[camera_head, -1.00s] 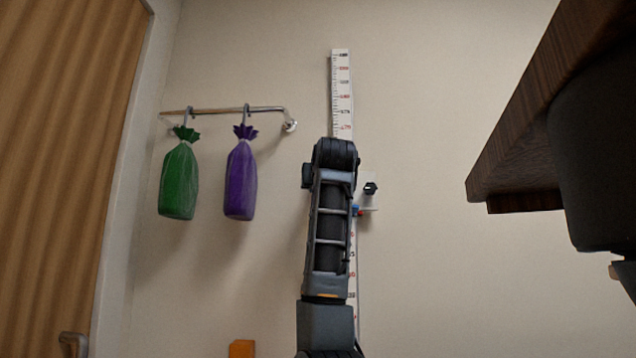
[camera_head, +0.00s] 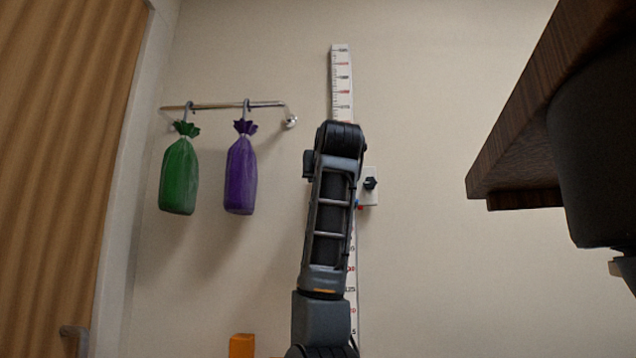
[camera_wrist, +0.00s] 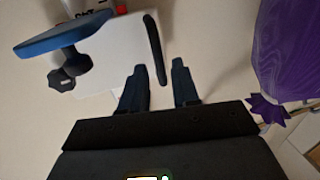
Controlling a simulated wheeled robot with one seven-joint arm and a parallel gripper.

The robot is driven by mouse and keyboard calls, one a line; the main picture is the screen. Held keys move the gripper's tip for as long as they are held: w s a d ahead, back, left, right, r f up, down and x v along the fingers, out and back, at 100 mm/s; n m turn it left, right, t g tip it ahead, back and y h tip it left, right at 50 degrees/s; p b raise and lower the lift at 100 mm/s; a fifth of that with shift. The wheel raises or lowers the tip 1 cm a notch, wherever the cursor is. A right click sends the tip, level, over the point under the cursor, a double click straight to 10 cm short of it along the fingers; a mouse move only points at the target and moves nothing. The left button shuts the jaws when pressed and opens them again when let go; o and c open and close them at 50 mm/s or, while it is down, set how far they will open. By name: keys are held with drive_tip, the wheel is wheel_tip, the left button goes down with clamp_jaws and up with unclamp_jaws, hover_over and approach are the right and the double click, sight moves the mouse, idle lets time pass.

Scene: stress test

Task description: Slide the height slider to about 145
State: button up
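The height scale (camera_head: 341,75) is a white strip with black and red marks, running up the wall. My arm hides its middle. Part of the slider (camera_head: 369,198), white with a black knob (camera_head: 370,183), shows right of my arm. In the wrist view, the slider's white body (camera_wrist: 115,52) is at upper left, with a blue plate (camera_wrist: 62,32), a dark knob (camera_wrist: 70,70) and a black bar (camera_wrist: 154,50) along its edge. My gripper (camera_wrist: 159,68) is open, its fingertips just short of the bar. Contact cannot be made out. The slider's reading is not legible.
A green bag (camera_head: 179,177) and a purple bag (camera_head: 241,176) hang from a wall rail (camera_head: 220,105) left of my arm. The purple bag (camera_wrist: 290,50) is also close on the right in the wrist view. A dark wooden edge (camera_head: 520,130) juts in at right.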

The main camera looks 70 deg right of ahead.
drive_tip(key=shift+v, duration=1.8)
